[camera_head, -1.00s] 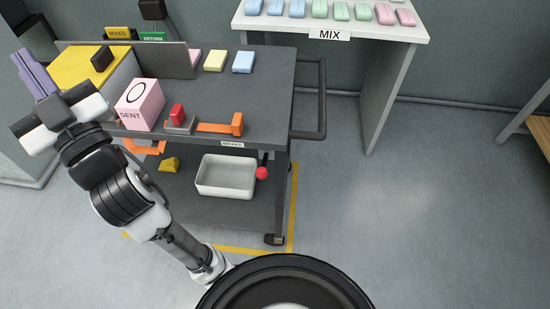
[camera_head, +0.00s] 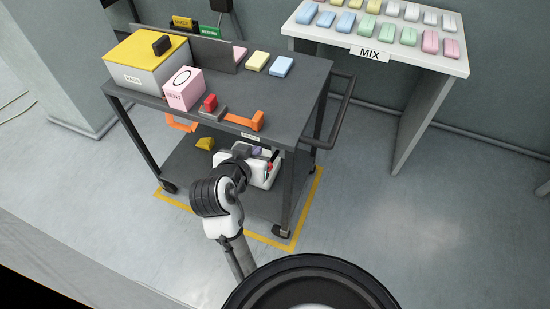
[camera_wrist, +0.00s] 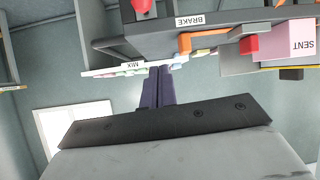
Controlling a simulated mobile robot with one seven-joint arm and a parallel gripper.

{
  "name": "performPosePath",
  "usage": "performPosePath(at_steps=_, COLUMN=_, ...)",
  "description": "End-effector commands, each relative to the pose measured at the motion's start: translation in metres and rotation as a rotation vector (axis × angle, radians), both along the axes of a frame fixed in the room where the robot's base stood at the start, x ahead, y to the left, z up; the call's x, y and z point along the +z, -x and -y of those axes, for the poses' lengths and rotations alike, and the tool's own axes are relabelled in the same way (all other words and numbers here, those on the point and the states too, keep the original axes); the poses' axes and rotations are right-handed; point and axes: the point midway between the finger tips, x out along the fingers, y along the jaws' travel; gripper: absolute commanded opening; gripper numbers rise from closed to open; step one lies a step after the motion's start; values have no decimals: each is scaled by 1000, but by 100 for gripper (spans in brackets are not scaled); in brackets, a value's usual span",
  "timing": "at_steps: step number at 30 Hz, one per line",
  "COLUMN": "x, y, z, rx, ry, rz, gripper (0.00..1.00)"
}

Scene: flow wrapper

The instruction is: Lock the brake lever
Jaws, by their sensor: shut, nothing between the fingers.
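The brake lever is a dark rod with a red ball knob (camera_head: 270,165), hanging below the cart's top near the BRAKE label (camera_head: 250,136). In the wrist view the picture is upside down; the red knob (camera_wrist: 143,5) is cut by the top edge, with the BRAKE label (camera_wrist: 189,20) to its right. My gripper (camera_head: 257,151) is just left of the lever in the head view, partly hidden by my wrist. In the wrist view its purple fingers (camera_wrist: 158,72) are shut and empty, apart from the knob in the picture.
The cart's top shelf (camera_head: 290,110) is just above my gripper. The push handle (camera_head: 343,115) is at right. A MIX table (camera_head: 455,66) stands behind right. Floor at right is clear.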

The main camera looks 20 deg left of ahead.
Motion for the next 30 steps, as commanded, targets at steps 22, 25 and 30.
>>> performPosePath(at_steps=22, x=-15, y=-6, z=6, rx=-27, ry=9, rz=-20, gripper=0)
performPosePath(at_steps=25, x=-18, y=-10, z=6, rx=-28, ry=7, rz=-18, gripper=0)
performPosePath(at_steps=30, x=-22, y=-17, z=6, rx=-25, ry=8, rz=-19, gripper=0)
